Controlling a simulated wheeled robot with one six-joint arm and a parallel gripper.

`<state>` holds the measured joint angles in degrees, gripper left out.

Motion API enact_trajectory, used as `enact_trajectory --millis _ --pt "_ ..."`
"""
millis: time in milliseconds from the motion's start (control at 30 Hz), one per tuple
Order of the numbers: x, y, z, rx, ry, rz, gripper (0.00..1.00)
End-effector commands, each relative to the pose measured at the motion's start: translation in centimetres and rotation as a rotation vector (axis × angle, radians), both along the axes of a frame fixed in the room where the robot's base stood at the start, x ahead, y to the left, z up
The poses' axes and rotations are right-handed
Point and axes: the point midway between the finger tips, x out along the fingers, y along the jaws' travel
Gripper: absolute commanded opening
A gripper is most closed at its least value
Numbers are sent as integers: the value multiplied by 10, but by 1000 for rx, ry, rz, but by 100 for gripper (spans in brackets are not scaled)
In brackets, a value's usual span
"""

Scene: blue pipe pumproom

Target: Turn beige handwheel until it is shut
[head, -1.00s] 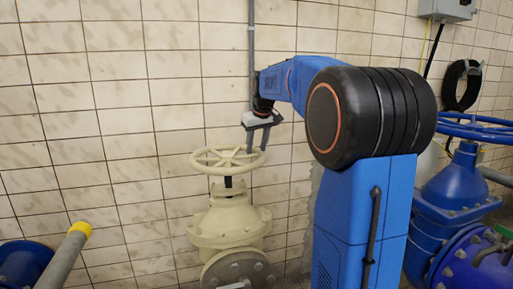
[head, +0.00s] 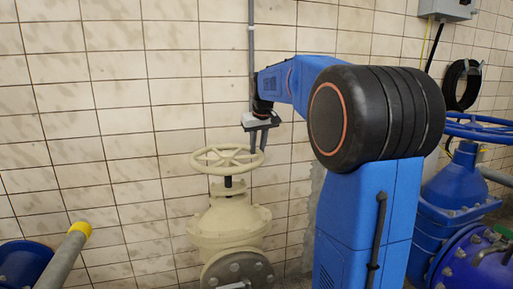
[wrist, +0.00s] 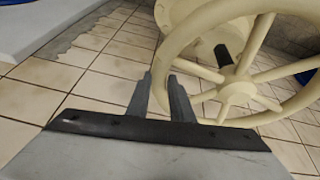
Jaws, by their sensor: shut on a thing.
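The beige handwheel (head: 228,161) lies flat on top of a beige valve (head: 229,220) in front of the tiled wall. Its rim and spokes fill the upper right of the wrist view (wrist: 186,33). My gripper (head: 258,149) reaches down from above at the right side of the rim. In the wrist view, its two grey fingers (wrist: 160,78) stand close together at the near part of the rim, and I read them as shut on it. The exact contact is partly hidden by the fingers.
A grey vertical pipe (head: 251,50) runs down the wall behind the wheel. A blue valve with a blue handwheel (head: 480,130) stands at the right. A grey bar with a yellow end (head: 79,229) is at the lower left. A black coil (head: 463,85) hangs at the right.

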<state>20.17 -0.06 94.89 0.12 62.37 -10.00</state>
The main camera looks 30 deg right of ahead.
Motion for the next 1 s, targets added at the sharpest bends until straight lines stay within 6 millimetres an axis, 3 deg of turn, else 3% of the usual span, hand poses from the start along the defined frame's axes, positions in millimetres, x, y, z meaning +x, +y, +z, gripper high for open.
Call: enact_trajectory --millis 467,1000 --pt "-46 20 0 -2 1 -406 0" --pt "-85 65 0 -2 1 -919 0"
